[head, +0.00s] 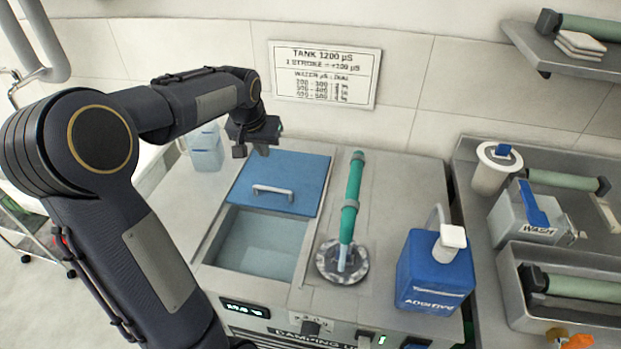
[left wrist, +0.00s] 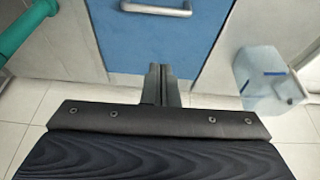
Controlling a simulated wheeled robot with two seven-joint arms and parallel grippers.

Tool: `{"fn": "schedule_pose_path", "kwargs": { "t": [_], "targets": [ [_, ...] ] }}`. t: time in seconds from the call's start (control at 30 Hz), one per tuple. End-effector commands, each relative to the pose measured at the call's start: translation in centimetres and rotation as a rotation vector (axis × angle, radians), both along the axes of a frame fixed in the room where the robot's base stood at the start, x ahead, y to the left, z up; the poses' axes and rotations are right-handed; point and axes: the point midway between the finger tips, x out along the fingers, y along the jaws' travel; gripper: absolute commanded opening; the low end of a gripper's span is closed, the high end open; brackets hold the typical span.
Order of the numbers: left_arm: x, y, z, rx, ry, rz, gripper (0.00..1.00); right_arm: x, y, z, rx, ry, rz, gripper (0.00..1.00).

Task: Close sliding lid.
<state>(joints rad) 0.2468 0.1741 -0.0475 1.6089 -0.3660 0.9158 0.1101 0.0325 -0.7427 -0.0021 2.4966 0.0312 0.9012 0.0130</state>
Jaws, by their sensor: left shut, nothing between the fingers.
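The blue sliding lid (head: 300,180) covers the back part of the tank opening, and the front part (head: 255,243) is open with pale liquid or floor visible inside. A silver bar handle (head: 273,192) is fixed near the lid's front edge. My left gripper (head: 252,150) is above the lid's back left corner, behind the handle, shut and empty. In the left wrist view my left gripper (left wrist: 160,72) shows closed fingers over the blue lid (left wrist: 185,40), with the handle (left wrist: 156,8) beyond the fingertips at the top edge. My right gripper is not in view.
A green-handled tool (head: 351,205) stands in a round drain right of the tank. A blue additive bottle (head: 435,272) stands at the front right. A clear container (head: 206,150) is near my left gripper. A sign (head: 324,73) hangs on the wall behind.

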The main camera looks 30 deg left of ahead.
Motion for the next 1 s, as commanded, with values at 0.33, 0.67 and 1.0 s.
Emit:
{"fn": "schedule_pose_path", "kwargs": {
  "t": [0.33,0.67,1.0],
  "targets": [
    [1.6,1.1,-3.3,0.013,0.014,0.007,0.00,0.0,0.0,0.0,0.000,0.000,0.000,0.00],
    [3.9,1.8,-9.8,0.012,0.012,0.008,0.00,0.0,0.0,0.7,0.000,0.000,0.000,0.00],
    [0.6,0.8,-10.8,0.015,0.008,0.007,0.00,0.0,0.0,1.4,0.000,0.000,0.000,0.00]
  ]
}}
